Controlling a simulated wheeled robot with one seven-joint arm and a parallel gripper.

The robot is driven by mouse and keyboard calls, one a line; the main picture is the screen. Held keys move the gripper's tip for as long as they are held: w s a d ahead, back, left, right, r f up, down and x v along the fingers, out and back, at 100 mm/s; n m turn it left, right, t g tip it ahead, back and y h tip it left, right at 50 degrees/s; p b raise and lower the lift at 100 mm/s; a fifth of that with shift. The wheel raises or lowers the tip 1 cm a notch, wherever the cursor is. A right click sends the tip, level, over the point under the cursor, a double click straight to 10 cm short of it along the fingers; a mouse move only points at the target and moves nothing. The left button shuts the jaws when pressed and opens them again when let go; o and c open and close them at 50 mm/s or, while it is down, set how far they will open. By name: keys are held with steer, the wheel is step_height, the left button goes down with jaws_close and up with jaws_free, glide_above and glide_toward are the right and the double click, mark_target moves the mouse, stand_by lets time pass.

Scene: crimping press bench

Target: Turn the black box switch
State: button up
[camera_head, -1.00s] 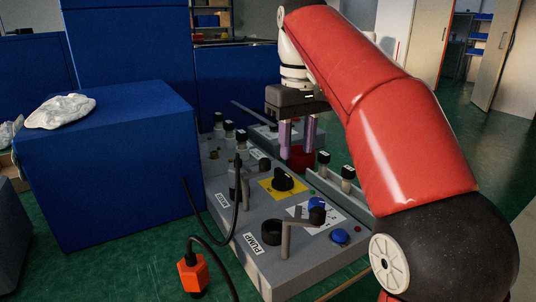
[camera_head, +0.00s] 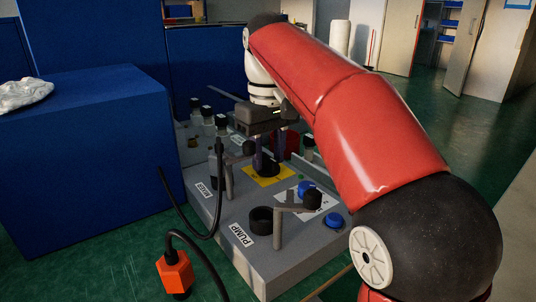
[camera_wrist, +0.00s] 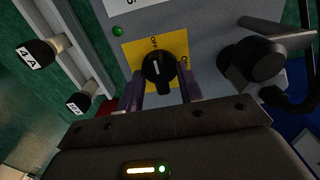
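The black switch knob (camera_head: 267,169) sits on a yellow plate (camera_head: 284,174) on the grey control box (camera_head: 240,201). In the wrist view the knob (camera_wrist: 158,68) has a white pointer line, and "OFF" and "ON" are printed on the yellow plate. My gripper (camera_head: 268,156) points down at the knob. In the wrist view my gripper (camera_wrist: 160,88) is open, with one purple finger on each side of the knob and a gap visible. I cannot tell whether the fingertips reach down beside the knob or stay just above it.
A black cable (camera_head: 219,190) loops on the left near another upright lever (camera_head: 229,180). An orange plug-like part (camera_head: 175,273) hangs in front. A large blue block (camera_head: 80,160) stands left.

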steer(key=shift+c, duration=0.5)
jaws_close()
